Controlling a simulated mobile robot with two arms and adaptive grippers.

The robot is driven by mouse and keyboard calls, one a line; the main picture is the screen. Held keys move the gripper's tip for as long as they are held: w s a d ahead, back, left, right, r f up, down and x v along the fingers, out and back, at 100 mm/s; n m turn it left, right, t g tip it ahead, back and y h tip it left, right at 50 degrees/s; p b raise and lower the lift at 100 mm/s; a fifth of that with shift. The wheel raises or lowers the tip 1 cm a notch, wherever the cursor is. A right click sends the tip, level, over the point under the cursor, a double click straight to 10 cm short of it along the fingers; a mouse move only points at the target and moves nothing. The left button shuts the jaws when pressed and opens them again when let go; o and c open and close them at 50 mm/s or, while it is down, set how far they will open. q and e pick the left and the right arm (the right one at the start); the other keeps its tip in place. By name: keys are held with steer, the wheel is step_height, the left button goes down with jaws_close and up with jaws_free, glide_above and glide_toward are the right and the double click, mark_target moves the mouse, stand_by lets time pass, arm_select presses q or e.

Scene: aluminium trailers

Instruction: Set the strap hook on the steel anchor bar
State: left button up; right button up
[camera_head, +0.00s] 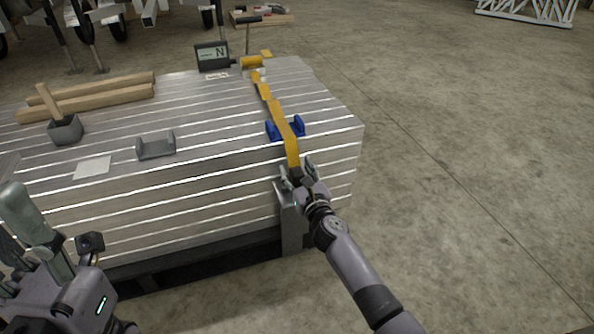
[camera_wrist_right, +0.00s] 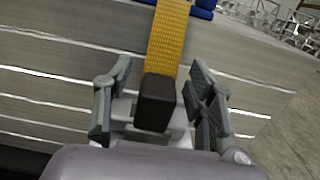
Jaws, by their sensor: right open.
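The yellow strap (camera_head: 276,112) runs over the top of the ribbed metal stack and down its front edge. Its lower end has a dark block-like fitting, which shows in the right wrist view (camera_wrist_right: 155,103); the hook's tip is hidden. My right gripper (camera_head: 295,177) is open at the front face, its fingers on either side of the fitting with gaps visible. It also shows in the right wrist view (camera_wrist_right: 158,100). A grey steel upright (camera_head: 291,228) stands below it; I cannot make out the anchor bar itself. My left gripper (camera_head: 22,262) is at the lower left, its opening unclear.
A blue edge protector (camera_head: 297,125) sits under the strap. A grey protector (camera_head: 156,147), a mallet (camera_head: 65,129), wooden beams (camera_head: 100,99) and a display reading N (camera_head: 212,57) are on the stack (camera_head: 210,115). The floor at right is clear.

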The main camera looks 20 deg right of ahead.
steer(key=shift+s, duration=0.1)
steer(key=s, duration=1.1)
steer(key=shift+s+d, duration=0.2)
steer(key=shift+s, duration=0.2)
